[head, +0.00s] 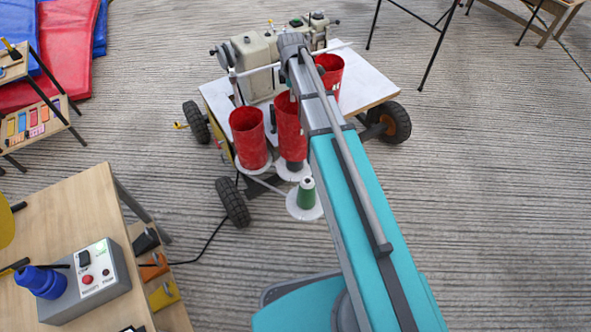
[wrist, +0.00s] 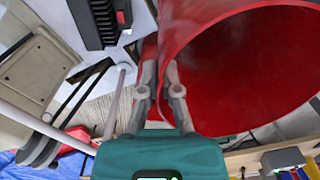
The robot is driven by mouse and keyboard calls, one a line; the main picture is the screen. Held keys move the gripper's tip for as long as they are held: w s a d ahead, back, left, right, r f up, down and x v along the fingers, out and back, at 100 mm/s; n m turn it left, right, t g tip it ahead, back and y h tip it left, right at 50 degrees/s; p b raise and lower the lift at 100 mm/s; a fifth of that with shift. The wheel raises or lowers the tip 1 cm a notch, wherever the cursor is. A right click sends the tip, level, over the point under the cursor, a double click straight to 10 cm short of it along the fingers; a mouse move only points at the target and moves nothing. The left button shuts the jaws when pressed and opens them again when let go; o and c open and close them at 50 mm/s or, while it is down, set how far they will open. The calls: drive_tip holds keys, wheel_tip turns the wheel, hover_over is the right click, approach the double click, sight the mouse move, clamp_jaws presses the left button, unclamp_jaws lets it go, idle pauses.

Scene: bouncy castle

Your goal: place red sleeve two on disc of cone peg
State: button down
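My gripper (wrist: 160,70) has its fingers on either side of the wall of a red sleeve (wrist: 245,75), one inside and one outside, and appears shut on it. In the head view this looks like the middle sleeve (head: 290,132); my arm hides part of it. A grey piece shows under its lower end, above a white disc (head: 293,174), so the sleeve seems raised off the disc. Another red sleeve (head: 250,140) stands on a disc at left. A third (head: 330,72) is farther back, partly behind my arm. A green cone (head: 306,192) stands on the nearest white disc (head: 305,209).
The wheeled cart (head: 375,88) carries a beige machine (head: 256,50) close behind the sleeves. A wooden table (head: 65,220) with a control box (head: 88,280) is at lower left. A black cable (head: 212,240) crosses the floor.

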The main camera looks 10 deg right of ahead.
sight(292, 111)
drive_tip(key=shift+f, duration=0.45)
wheel_tip(292, 111, down, 6)
drive_tip(key=b, duration=0.6)
drive_tip(key=shift+f+b, duration=0.15)
drive_tip(key=shift+b, duration=0.15)
drive_tip(key=shift+f+b, duration=1.85)
drive_tip(key=shift+b, duration=0.05)
drive_tip(key=shift+f, duration=0.15)
drive_tip(key=c, duration=0.8)
unclamp_jaws()
